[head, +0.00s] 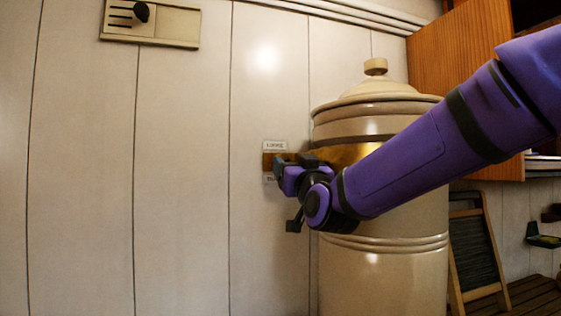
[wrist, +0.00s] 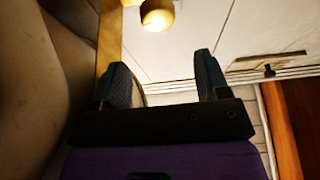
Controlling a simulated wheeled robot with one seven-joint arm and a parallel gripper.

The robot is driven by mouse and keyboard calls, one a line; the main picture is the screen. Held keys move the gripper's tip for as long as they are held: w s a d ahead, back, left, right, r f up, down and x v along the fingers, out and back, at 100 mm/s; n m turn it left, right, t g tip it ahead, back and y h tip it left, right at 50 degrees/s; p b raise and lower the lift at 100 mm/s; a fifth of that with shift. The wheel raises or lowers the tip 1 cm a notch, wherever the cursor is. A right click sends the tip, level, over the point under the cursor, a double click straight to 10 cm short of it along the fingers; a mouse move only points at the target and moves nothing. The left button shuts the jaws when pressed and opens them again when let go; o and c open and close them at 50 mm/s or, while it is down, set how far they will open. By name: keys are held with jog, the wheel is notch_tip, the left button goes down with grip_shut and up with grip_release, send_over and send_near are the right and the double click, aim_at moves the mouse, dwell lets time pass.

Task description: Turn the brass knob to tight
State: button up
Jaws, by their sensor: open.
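The brass knob (wrist: 157,14) shows at the top of the wrist view, round and yellowish, beyond my fingertips. A brass strip (wrist: 108,38) runs beside it at the left. In the head view the brass strip (head: 345,154) passes behind my arm and gripper, in front of the tan crock. The knob itself is hidden there behind my gripper. My gripper (head: 293,162) is near the strip's left end. In the wrist view my gripper (wrist: 165,72) has its two dark fingers apart with nothing between them. The knob is ahead of the gap, apart from both fingers.
A large lidded crock (head: 383,270) stands close beside my gripper. A small white label (head: 275,146) is above the strip; its words are too small to read surely. A slotted panel with a black knob (head: 141,12) is at upper left. The wall left of my gripper is clear.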

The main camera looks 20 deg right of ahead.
jog(key=x, duration=0.3)
jog(key=f+x, duration=0.1)
jog(key=x, duration=0.2)
jog(key=f+x, duration=0.1)
jog(key=x, duration=0.2)
jog(key=shift+w, duration=0.45)
jog(key=shift+w+r, duration=0.25)
jog(key=shift+w, duration=0.3)
jog(key=shift+c, duration=0.5)
jog(key=c, duration=0.8)
